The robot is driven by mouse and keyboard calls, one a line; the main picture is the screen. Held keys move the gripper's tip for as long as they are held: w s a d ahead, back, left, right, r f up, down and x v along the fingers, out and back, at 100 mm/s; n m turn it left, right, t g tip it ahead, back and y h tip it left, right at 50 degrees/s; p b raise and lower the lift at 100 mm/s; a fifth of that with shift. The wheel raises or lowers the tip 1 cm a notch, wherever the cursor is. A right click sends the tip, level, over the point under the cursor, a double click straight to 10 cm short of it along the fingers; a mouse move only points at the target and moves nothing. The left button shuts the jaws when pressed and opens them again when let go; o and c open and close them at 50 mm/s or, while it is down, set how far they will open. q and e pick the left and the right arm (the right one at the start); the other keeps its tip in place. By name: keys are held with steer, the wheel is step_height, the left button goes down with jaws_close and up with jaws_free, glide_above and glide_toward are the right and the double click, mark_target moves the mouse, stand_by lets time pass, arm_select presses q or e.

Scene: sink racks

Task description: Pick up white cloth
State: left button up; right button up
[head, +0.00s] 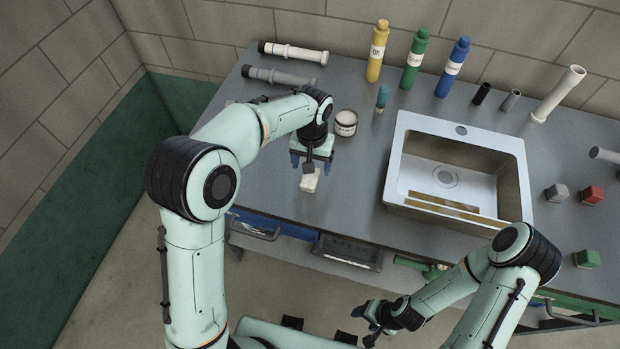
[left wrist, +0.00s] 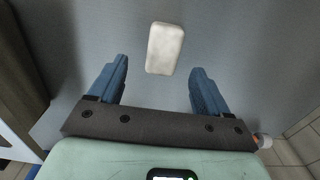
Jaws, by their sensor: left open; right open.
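The white cloth (head: 310,182) is a small, pale, folded block lying flat on the grey worktop near its front edge. It also shows in the left wrist view (left wrist: 165,48), just beyond the fingertips and roughly centred between them. My left gripper (head: 311,163) points down close to the cloth, with its blue fingers apart and nothing between them. My right gripper (head: 365,324) hangs in front of the table, low in the picture, open and away from the cloth.
A steel sink (head: 397,180) is set in the worktop to the right. A round tin (head: 345,123) stands just behind my left gripper, beside a teal-topped brush (head: 382,98). Yellow (head: 377,52), green and blue bottles stand at the back. Worktop around the cloth is clear.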

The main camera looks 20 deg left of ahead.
mark_target(310, 176)
arm_select(q)
steer(key=shift+f, duration=0.3)
steer(key=shift+s+a+f, duration=0.1)
steer(key=shift+f, duration=1.2)
steer(key=shift+s+a+f, duration=0.1)
steer(key=shift+f, duration=1.2)
steer(key=c, duration=1)
